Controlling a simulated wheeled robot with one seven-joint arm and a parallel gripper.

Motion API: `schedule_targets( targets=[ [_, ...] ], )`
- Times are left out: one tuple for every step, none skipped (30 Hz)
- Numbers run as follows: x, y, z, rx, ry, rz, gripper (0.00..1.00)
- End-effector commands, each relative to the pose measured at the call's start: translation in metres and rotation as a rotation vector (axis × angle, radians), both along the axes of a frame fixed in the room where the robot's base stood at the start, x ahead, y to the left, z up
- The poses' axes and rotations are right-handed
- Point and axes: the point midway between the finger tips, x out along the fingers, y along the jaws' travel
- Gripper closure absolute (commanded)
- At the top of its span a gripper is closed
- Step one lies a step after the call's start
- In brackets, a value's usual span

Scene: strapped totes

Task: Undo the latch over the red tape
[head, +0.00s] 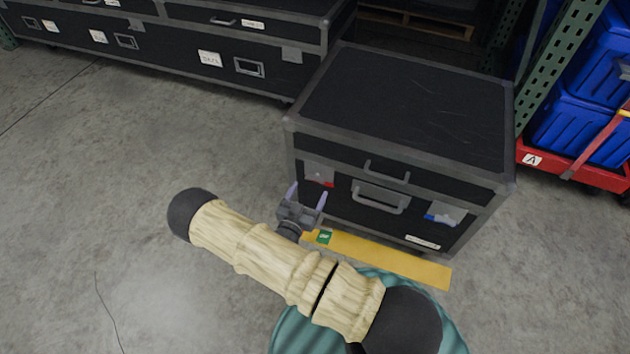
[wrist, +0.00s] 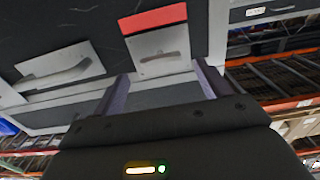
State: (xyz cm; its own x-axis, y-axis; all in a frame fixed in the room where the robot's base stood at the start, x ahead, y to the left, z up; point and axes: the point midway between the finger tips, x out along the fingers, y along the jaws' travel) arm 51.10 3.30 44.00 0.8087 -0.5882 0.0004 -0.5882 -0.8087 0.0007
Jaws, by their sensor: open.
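A black case with grey metal edges (head: 405,110) stands on the floor in the head view. The latch over the red tape is a grey metal plate (head: 319,173) on the left of its front face, with the red tape (head: 328,184) showing at its lower edge. In the wrist view the latch plate (wrist: 160,52) and red tape (wrist: 152,19) lie just beyond and between my fingers. My gripper (head: 307,194) is open and empty, close in front of the latch; its fingers also show in the wrist view (wrist: 162,90). Contact cannot be told.
A second latch (head: 446,212) with blue tape sits at the right of the front face. Handles (head: 380,197) are between the latches. A yellow floor strip (head: 390,258) lies before the case. Blue totes (head: 570,130) on a red base stand right. Floor at left is clear.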

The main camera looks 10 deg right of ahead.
Motion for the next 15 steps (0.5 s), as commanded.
schedule_targets(
  targets=[
    [0.008, -0.006, -0.001, 0.000, -0.001, -0.001, 0.24],
    [0.012, -0.009, -0.002, 0.001, -0.002, -0.003, 0.24],
    [0.018, -0.013, -0.002, 0.002, -0.001, -0.002, 0.24],
    [0.022, -0.016, -0.002, 0.000, -0.001, -0.001, 0.24],
    [0.026, -0.019, -0.001, 0.000, -0.002, -0.002, 0.24],
    [0.031, -0.023, -0.001, 0.000, -0.001, -0.002, 0.24],
    [0.035, -0.025, -0.002, 0.002, -0.001, -0.001, 0.24],
    [0.038, -0.027, -0.001, 0.001, -0.002, -0.001, 0.24],
    [0.042, -0.030, -0.001, 0.001, -0.002, -0.001, 0.24],
    [0.044, -0.031, -0.001, 0.001, -0.002, 0.000, 0.24],
    [0.046, -0.033, -0.001, 0.002, -0.001, 0.000, 0.24],
    [0.048, -0.034, -0.001, 0.001, 0.000, 0.000, 0.24],
    [0.048, -0.035, 0.000, 0.001, 0.000, 0.000, 0.24],
    [0.049, -0.036, 0.000, 0.001, 0.000, 0.000, 0.24],
    [0.050, -0.036, 0.000, 0.001, 0.000, 0.000, 0.24]
  ],
)
